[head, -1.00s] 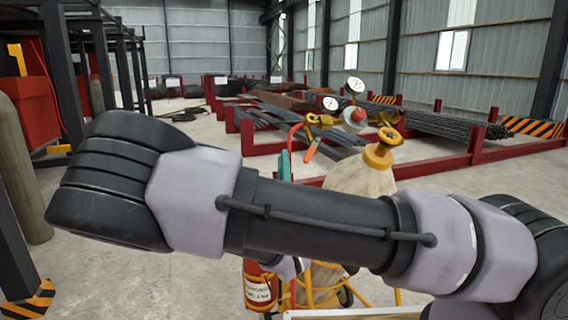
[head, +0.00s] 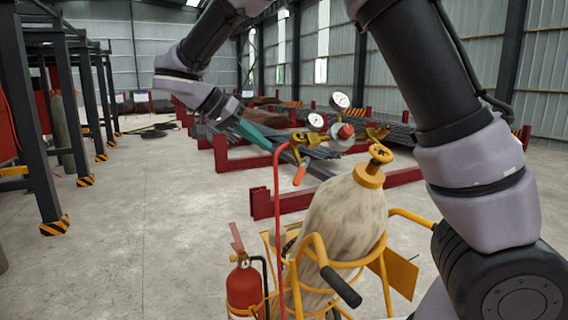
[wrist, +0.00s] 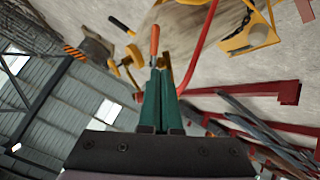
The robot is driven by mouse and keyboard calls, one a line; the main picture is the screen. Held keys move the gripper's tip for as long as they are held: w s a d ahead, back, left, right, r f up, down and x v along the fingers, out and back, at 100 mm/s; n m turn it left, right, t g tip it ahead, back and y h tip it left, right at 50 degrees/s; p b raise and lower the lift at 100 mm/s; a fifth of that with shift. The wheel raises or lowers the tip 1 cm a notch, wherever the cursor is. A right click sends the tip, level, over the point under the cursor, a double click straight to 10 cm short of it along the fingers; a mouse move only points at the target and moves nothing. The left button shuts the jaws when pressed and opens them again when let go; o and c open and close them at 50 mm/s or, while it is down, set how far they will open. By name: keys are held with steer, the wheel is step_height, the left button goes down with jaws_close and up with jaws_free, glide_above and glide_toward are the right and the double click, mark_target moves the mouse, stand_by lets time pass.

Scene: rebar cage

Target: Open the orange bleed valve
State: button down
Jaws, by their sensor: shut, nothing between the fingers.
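In the wrist view the orange handle (wrist: 154,40) shows just beyond the fingertips. My gripper (head: 268,145) has teal fingers and is to the upper left of the handle in the head view, close to the regulator. In the wrist view my gripper (wrist: 162,72) is shut and empty, its tips pointing toward the handle. I cannot tell whether the tips touch the regulator.
A dusty beige gas cylinder (head: 343,218) stands in a yellow cart (head: 390,262). Two gauges (head: 340,101) and a red knob (head: 346,131) sit by the regulator. The red hose (head: 277,215) runs down beside the cylinder. A fire extinguisher (head: 245,286) hangs at the left.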

step_height(320, 180, up, 4)
steer(key=a+g+y, duration=0.1)
steer(key=a+y, duration=0.1)
glide_toward(300, 177)
step_height(300, 177, down, 4)
steer(key=w+d, duration=0.2)
steer(key=shift+w+d+f, duration=0.1)
steer(key=shift+d+f, duration=0.25)
steer(key=shift+d+f+n+t, duration=0.1)
steer(key=shift+f+n+t, duration=0.15)
steer(key=shift+n+t, duration=0.2)
steer(key=shift+s+d+f+n+t+h, duration=0.35)
steer(key=shift+n+t+h, duration=0.1)
steer(key=shift+n+t, duration=0.2)
steer(key=shift+s+d+f+n+t+h, duration=0.3)
steer(key=shift+n+t+h, duration=0.2)
steer(key=shift+t, duration=0.2)
steer(key=shift+s+d+f+n+t+h, duration=0.15)
steer(key=shift+d+f+n+t, duration=0.1)
steer(key=shift+n+t, duration=0.3)
steer(key=shift+w+d+f+n+t+h, duration=0.1)
steer(key=shift+d+f+n+t, duration=0.15)
steer(key=shift+n+t, duration=0.3)
steer(key=shift+d, duration=0.15)
steer(key=shift+s+d+f, duration=0.1)
steer(key=shift+f, duration=0.05)
